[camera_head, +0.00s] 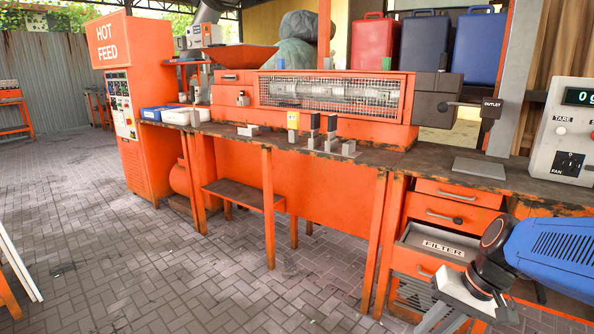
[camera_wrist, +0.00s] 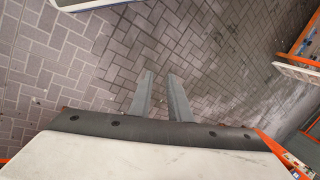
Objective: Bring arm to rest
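My arm comes in from the right edge of the head view, with a blue link and a dark wrist joint. My gripper (camera_head: 436,318) hangs low at the bottom right, in front of the orange drawer unit (camera_head: 458,188). In the wrist view my gripper (camera_wrist: 161,76) shows two grey fingers with a gap between them. Nothing is between them, and brick paving (camera_wrist: 100,60) lies beyond their tips.
A drawer marked FILTER (camera_head: 440,243) stands pulled out close behind my gripper. The long workbench (camera_head: 380,163) carries an orange extruder (camera_head: 330,130), blocks and a grey plate (camera_head: 479,168). A scale (camera_head: 562,135) stands at right.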

